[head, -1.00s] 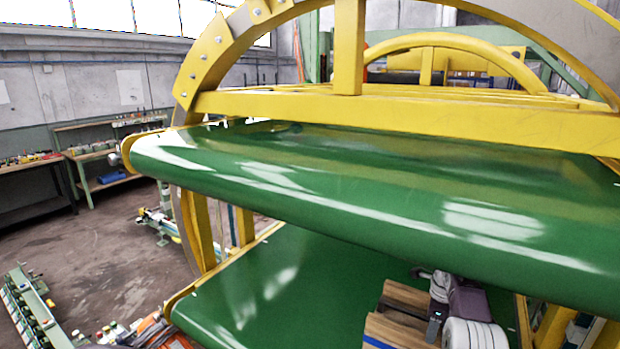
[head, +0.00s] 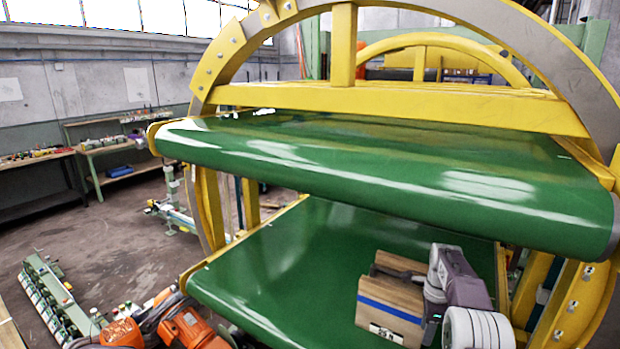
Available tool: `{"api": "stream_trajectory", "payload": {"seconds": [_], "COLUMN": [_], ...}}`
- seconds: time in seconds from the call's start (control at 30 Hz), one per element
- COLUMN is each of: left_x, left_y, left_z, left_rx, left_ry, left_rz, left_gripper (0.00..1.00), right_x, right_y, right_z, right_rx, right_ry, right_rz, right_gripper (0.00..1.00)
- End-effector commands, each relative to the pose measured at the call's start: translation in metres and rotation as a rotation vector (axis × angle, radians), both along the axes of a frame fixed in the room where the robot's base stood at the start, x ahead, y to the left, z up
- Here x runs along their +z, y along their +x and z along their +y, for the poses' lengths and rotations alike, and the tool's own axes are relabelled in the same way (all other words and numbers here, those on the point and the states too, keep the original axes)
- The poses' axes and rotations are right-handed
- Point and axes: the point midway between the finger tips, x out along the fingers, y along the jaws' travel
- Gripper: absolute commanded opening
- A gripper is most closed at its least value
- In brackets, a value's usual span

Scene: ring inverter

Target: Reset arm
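My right arm (head: 462,285), grey and white, reaches up from the bottom right over the lower green belt (head: 270,270). My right gripper (head: 400,273) seems to be the dark part at the wooden piece. The wooden piece (head: 388,298) has a blue stripe and lies on the lower belt, left of my wrist. Whether the fingers touch it or are shut on it is not clear, as the wrist hides part of them. My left gripper is not in view.
The yellow ring frame (head: 232,42) surrounds two green belts. The upper belt (head: 380,170) hangs above my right arm, close overhead. Orange motors (head: 190,328) stand at the lower left, beside a green roller rail (head: 55,298). Workbenches (head: 110,150) line the far wall, with open floor before them.

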Motion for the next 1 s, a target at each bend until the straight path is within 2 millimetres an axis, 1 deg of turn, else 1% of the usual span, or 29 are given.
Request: {"api": "stream_trajectory", "payload": {"seconds": [0.03,0.17,0.23,0.37,0.47,0.5,0.57,0.6,0.67,0.7,0.8,0.9,1.0], "left_x": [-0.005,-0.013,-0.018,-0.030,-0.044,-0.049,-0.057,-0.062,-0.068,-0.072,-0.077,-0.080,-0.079], "left_y": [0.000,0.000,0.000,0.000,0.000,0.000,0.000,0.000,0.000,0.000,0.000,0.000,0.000], "left_z": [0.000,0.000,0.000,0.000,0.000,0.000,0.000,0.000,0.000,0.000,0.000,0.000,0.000], "left_rx": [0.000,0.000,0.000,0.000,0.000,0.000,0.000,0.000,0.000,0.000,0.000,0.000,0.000], "left_ry": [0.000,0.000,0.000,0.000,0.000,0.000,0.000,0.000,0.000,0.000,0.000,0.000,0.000], "left_rz": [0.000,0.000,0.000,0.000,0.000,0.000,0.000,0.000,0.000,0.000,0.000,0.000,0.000], "left_gripper": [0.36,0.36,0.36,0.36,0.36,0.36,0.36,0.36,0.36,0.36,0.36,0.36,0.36], "right_x": [-0.002,-0.002,-0.003,-0.007,-0.015,-0.020,-0.028,-0.034,-0.043,-0.049,-0.060,-0.067,-0.069], "right_y": [-0.003,-0.012,-0.020,-0.045,-0.082,-0.100,-0.132,-0.153,-0.185,-0.205,-0.244,-0.268,-0.276], "right_z": [0.006,0.023,0.033,0.059,0.085,0.095,0.109,0.118,0.128,0.133,0.141,0.144,0.145], "right_rx": [0.051,0.217,0.322,0.570,0.835,0.954,1.132,1.248,1.407,1.501,1.686,1.794,1.833], "right_ry": [0.000,-0.002,-0.004,-0.012,-0.023,-0.029,-0.038,-0.046,-0.057,-0.065,-0.082,-0.091,-0.094], "right_rz": [-0.002,-0.012,-0.018,-0.032,-0.047,-0.052,-0.061,-0.065,-0.071,-0.075,-0.082,-0.084,-0.084], "right_gripper": [0.38,0.38,0.38,0.38,0.38,0.38,0.38,0.38,0.38,0.38,0.38,0.38,0.38]}}
